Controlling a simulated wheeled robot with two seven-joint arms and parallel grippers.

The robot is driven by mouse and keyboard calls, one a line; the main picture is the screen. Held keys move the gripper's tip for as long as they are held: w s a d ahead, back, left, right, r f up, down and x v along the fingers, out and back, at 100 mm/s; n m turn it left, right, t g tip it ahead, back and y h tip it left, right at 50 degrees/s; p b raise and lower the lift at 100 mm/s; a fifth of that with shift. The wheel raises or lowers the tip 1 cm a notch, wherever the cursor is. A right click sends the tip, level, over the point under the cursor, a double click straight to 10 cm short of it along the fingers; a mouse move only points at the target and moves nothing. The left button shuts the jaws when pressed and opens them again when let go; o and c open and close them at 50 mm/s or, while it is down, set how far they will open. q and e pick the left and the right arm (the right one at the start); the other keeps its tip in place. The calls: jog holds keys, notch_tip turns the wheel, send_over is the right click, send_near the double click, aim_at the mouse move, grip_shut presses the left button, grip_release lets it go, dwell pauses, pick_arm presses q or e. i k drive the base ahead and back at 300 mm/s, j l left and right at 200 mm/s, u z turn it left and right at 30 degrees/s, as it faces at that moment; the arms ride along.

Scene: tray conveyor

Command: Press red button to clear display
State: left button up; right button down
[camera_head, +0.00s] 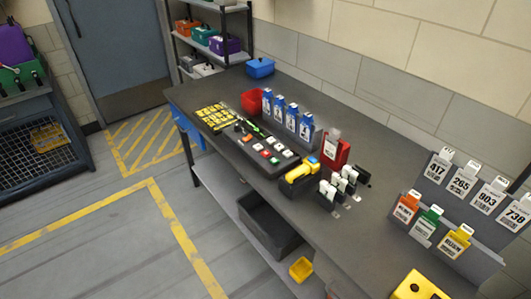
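A dark control panel (254,158) lies on the grey workbench (352,229), near its front edge. It carries several small square buttons in white, red and green. A small red button (266,153) sits near its middle, with a green button (274,160) beside it to the lower right. The buttons are small at this distance, and I cannot make out any labels. I cannot tell which item is the display. Neither of my grippers shows in this view.
A card rack (462,205) stands at right. Striped floor at left is clear.

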aim_at(266, 154)
jog(key=i+j+z, duration=0.15)
jog(key=z, duration=0.3)
jog(key=i+j+z, duration=0.1)
jog(key=j+z, duration=0.15)
jog(key=z, duration=0.15)
jog(key=i+j+z, duration=0.1)
jog(key=j, duration=0.4)
jog(key=i+j, duration=0.2)
jog(key=j, duration=0.25)
jog(key=i+j+z, duration=0.15)
jog(key=j, duration=0.35)
jog(key=j+z, duration=0.1)
jog(key=j, duration=0.4)
jog(key=i, duration=0.05)
